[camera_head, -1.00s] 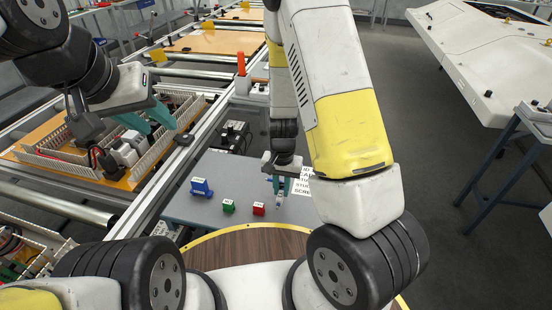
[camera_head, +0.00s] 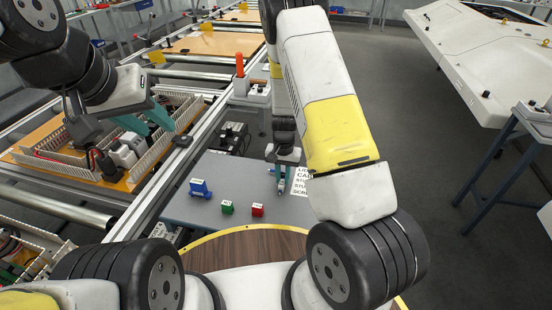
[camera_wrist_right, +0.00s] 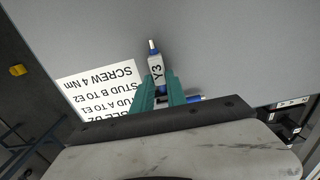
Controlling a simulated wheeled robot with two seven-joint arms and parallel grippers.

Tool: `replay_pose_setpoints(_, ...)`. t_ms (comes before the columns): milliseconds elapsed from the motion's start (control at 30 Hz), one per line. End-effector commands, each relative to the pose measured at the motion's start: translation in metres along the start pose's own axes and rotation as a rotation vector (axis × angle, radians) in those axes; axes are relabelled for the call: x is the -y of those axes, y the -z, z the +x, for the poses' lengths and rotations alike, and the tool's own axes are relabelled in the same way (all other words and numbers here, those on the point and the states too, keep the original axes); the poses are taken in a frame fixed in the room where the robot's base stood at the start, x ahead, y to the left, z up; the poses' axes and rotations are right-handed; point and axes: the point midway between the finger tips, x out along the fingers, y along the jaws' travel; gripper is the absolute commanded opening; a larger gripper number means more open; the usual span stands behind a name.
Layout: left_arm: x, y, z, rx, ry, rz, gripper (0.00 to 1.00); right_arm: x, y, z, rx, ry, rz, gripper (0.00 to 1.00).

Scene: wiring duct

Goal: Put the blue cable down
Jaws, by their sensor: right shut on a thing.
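My right gripper (camera_head: 282,178) is low over the grey table top, left of the white printed sheet. In the right wrist view its teal fingers (camera_wrist_right: 160,92) are shut on the blue cable (camera_wrist_right: 156,69). The held end has a white "Y3" label, blue collars and a bare metal tip pointing away from the gripper. More blue shows beside the right finger; the rest of the cable is hidden. I cannot tell whether the cable touches the table. My left gripper (camera_head: 146,122) is open and empty over the wiring-duct panel (camera_head: 118,178).
The white printed sheet (camera_head: 301,181) lies right of the right gripper. Table between blocks and gripper is clear.

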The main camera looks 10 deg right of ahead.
Motion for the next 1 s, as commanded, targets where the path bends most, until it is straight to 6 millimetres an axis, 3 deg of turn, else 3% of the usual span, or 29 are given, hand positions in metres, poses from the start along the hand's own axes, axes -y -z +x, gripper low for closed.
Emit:
replay_pose_setpoints(100, 0.0, 0.0, 0.0, 0.0, 0.0, 0.0, 0.36, 0.0, 0.0, 0.001, 0.0, 0.0, 0.0, 0.0)
replay_pose_setpoints(133, 0.0, 0.0, 0.0, 0.0, 0.0, 0.0, 0.36, 0.0, 0.0, 0.001, 0.0, 0.0, 0.0, 0.19)
replay_pose_setpoints(233, 0.0, 0.0, 0.0, 0.0, 0.0, 0.0, 0.36, 0.0, 0.0, 0.001, 0.0, 0.0, 0.0, 0.39)
replay_pose_setpoints(667, 0.0, 0.0, 0.0, 0.0, 0.0, 0.0, 0.36, 0.001, 0.0, -0.008, -0.002, 0.001, -0.002, 0.39)
replay_pose_setpoints(1000, 0.0, 0.0, 0.0, 0.0, 0.0, 0.0, 0.36, 0.002, 0.001, -0.076, -0.004, 0.003, -0.002, 0.39)
